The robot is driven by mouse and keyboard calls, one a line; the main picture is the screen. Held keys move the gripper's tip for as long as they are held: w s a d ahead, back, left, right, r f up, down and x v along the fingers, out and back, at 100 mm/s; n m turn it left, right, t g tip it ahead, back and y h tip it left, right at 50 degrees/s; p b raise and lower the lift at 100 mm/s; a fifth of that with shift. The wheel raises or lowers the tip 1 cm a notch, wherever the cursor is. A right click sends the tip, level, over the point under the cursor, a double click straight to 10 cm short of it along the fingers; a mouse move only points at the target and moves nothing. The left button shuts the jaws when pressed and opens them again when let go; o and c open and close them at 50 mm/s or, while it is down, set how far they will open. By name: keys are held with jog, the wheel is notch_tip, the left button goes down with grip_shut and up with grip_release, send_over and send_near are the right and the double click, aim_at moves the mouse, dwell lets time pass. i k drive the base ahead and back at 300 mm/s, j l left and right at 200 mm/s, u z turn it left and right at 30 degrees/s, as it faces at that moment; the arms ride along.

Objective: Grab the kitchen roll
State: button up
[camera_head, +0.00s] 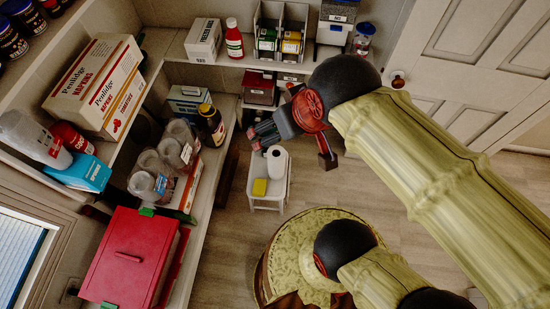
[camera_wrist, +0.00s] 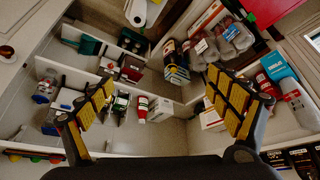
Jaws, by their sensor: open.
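The kitchen roll (camera_head: 277,160) is a white roll that stands on a small white stool (camera_head: 266,203) in the head view, beside a yellow block. In the wrist view a white roll (camera_wrist: 143,10) shows at the top edge, partly cut off. My gripper (camera_head: 268,136) is above and close to the roll in the head view, apart from it as far as I can tell. In the wrist view my gripper (camera_wrist: 163,88) has its yellow-padded fingers wide apart, with nothing held between them.
The back shelf holds a red bottle (camera_head: 234,40) and bins. Wooden floor (camera_head: 330,190) is free right of the white stool.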

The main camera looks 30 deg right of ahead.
aim_at(276, 154)
jog(key=z, duration=0.4)
jog(key=j+z, duration=0.1)
jog(key=z, duration=0.3)
jog(key=k+z, duration=0.1)
jog(key=z, duration=0.7)
jog(key=k+j, duration=0.2)
jog(key=k, duration=0.15)
jog(key=k+j+z, duration=0.1)
jog(key=k+j, duration=0.3)
jog(key=k, duration=0.3)
